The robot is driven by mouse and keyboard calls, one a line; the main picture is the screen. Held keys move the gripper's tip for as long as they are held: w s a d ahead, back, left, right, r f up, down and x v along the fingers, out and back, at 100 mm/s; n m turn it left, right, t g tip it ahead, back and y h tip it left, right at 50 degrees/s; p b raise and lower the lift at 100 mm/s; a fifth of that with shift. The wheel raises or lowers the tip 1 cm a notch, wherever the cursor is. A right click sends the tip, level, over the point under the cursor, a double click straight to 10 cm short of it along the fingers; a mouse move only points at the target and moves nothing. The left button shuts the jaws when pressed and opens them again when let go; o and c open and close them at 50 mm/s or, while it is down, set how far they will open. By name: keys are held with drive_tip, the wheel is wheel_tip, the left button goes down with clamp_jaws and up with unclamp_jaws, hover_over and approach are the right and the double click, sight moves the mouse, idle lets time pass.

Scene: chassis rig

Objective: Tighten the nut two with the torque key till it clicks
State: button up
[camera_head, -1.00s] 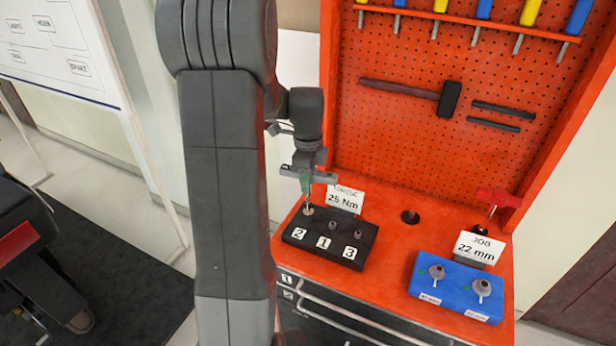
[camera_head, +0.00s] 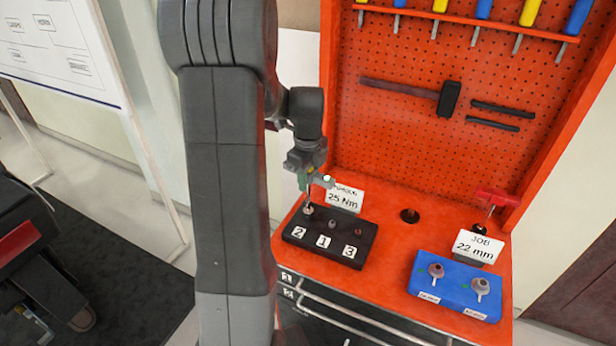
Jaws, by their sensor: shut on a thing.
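The black block (camera_head: 318,252) on the orange bench carries white labels 2, 1 and 3 from left to right, with a post or nut behind each. Nut two (camera_head: 308,210) is at the left end, behind label 2. My gripper (camera_head: 304,178) is above it, shut on the torque key (camera_head: 308,196), which shows a green part and a thin upright shaft. The shaft's lower end meets nut two; the exact seating is too small to tell. A small pale spot shows at the right of the gripper. My arm hides part of the bench's left side.
A card reading 25 Nm (camera_head: 344,198) stands close behind the block. A pegboard (camera_head: 430,150) rises behind.

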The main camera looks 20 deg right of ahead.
drive_tip(key=shift+r, duration=0.2)
drive_tip(key=shift+r+p, duration=1.85)
drive_tip(key=shift+r, duration=0.45)
